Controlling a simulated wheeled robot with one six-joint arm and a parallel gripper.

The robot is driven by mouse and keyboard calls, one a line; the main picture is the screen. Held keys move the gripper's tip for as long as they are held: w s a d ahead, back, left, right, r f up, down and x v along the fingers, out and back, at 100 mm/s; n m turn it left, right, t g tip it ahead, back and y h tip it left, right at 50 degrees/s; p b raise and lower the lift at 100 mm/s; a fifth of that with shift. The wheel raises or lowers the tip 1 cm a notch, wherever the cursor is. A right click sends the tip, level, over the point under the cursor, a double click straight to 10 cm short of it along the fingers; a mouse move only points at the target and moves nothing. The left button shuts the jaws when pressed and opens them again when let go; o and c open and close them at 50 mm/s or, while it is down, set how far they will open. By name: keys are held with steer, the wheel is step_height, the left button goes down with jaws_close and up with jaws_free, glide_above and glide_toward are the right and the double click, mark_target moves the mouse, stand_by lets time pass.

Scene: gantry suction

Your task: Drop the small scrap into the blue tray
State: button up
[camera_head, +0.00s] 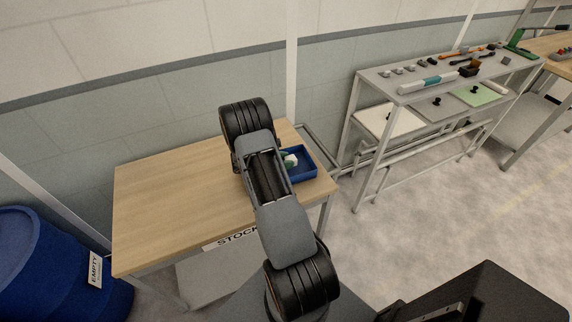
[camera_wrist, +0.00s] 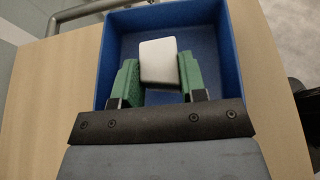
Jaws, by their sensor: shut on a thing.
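The blue tray (camera_head: 303,178) sits at the right end of the wooden table. It fills the upper middle of the wrist view, with its rim and left wall (camera_wrist: 103,65) in sight. The small scrap (camera_wrist: 159,62) is a pale, blocky piece with rounded edges. My gripper (camera_wrist: 157,80) has green fingers and is shut on the scrap. In the wrist view, the gripper and scrap lie over the tray's inside; I cannot tell how high above the floor. In the head view, my arm hides part of the tray, and the scrap shows as a small white patch (camera_head: 290,159).
The wooden table (camera_head: 165,200) is bare to the left of my arm. A blue barrel (camera_head: 40,265) marked EMPTY stands at lower left. A grey rack (camera_head: 440,75) with several small parts and tools stands to the right. Open floor lies at right.

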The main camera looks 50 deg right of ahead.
steer(key=shift+f, duration=1.25)
steer(key=shift+f, duration=0.1)
steer(key=o, duration=0.9)
steer(key=shift+r, duration=0.3)
steer(key=b+v, duration=0.1)
steer(key=v, duration=1.1)
steer(key=shift+b, duration=0.4)
steer(key=s+a+r+m+t+y, duration=0.3)
steer(key=s+a+r+m+y, duration=0.1)
steer(key=s+a+r, duration=0.1)
steer(key=s+a+r+m+t+y, duration=0.3)
steer(key=s+a+r+m+y, duration=0.1)
steer(key=a+r, duration=0.4)
steer(key=s+a+r+m+t+y, duration=0.3)
steer(key=s+a+r+m+y, duration=0.1)
steer(key=a+r, duration=0.3)
steer(key=shift+s+a+m+t+y, duration=0.15)
steer(key=shift+s+a+m, duration=0.25)
steer(key=shift+a, duration=0.3)
steer(key=shift+s+a+m+t+y, duration=0.15)
steer(key=shift+s+a+m, duration=0.25)
steer(key=shift+a, duration=0.3)
